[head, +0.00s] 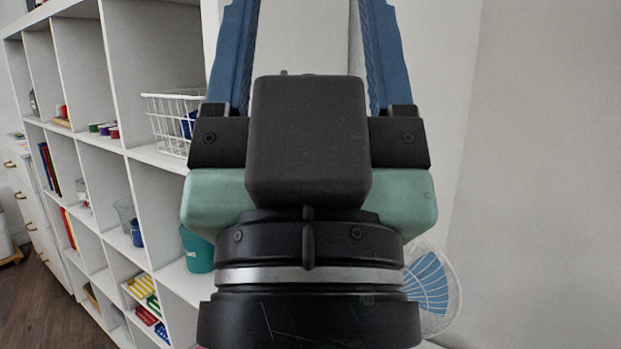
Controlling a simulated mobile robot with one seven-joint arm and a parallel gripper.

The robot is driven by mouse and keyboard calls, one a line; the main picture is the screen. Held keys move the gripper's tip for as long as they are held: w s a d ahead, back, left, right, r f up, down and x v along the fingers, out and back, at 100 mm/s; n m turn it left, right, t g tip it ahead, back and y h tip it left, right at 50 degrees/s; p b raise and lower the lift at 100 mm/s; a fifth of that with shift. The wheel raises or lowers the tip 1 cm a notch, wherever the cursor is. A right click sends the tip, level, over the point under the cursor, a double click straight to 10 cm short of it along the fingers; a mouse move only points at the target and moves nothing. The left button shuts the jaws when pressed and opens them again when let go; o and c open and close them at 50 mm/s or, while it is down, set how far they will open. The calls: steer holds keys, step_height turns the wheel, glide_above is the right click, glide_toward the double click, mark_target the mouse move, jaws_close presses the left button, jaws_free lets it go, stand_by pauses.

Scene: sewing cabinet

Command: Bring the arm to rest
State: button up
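My gripper (305,60) fills the middle of the head view, pointing up and away from the camera. Its two blue fingers stand wide apart, with only the pale wall and a shelf edge showing between them. Their tips run out of the top of the picture. No object shows between the parts of the fingers that I see. The dark wrist and the green gripper body hide what lies behind them.
A white cubby shelf (125,150) runs along the left. It holds a white wire basket (170,118), a teal container (197,250), and several small items. A round wire-guarded fan-like object (432,285) stands right of my wrist. Bare wall fills the right; wooden floor (45,310) shows lower left.

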step_height(320, 180, up, 23)
steer(key=p, duration=2)
steer(key=shift+f, duration=0.2)
